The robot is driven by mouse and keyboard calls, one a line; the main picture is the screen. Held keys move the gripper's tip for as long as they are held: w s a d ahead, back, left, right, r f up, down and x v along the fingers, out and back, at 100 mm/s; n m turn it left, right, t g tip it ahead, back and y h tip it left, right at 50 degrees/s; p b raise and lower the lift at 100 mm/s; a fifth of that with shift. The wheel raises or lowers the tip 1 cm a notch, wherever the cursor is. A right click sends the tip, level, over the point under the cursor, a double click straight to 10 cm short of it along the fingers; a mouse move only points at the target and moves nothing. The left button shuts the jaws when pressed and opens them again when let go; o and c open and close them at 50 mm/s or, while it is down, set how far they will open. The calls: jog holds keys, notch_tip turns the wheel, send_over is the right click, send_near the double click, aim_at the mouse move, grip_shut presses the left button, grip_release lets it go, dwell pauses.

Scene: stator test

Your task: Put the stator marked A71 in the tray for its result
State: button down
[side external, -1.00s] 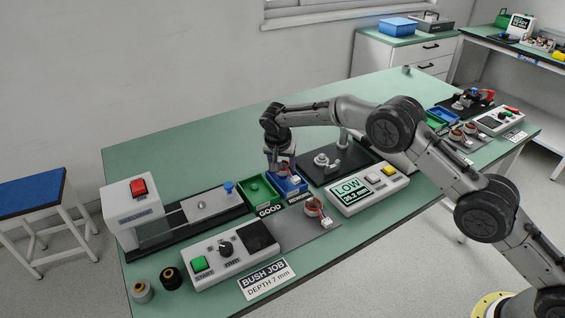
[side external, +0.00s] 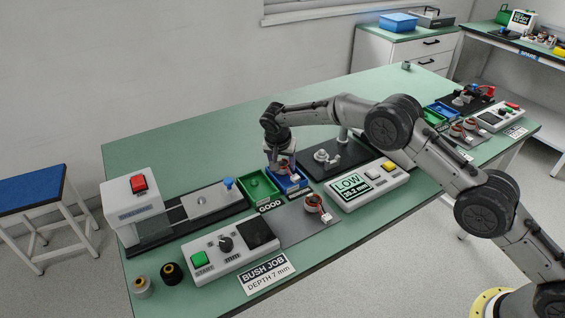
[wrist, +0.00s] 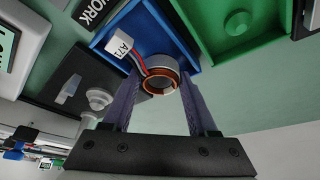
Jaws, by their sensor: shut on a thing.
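My gripper (side external: 286,172) is over the blue tray (side external: 299,187), low, in the side view. In the wrist view its two fingers are shut on a stator (wrist: 160,78), a grey ring with copper windings. The stator's white tag (wrist: 122,43) reads A71 and hangs on red and dark wires. The stator is at the blue tray (wrist: 193,55), whose label ends in "WORK"; I cannot tell if it touches the floor. The green tray (side external: 258,187), labelled GOOD, is beside it. The tester display (side external: 350,187) reads LOW with a mm value.
Another stator (side external: 313,203) lies on the grey mat (side external: 300,230) in front of the trays. A black fixture (side external: 335,160) with a metal post is right of the blue tray. A control box (side external: 228,245) and a BUSH JOB sign (side external: 267,278) are at the front.

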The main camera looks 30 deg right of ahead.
jog(key=shift+f, duration=0.2)
jog(key=shift+c, duration=0.5)
grip_release()
jog(key=shift+f, duration=0.1)
jog(key=v, duration=1.4)
jog(key=shift+r, duration=0.2)
jog(key=shift+s+d, duration=0.1)
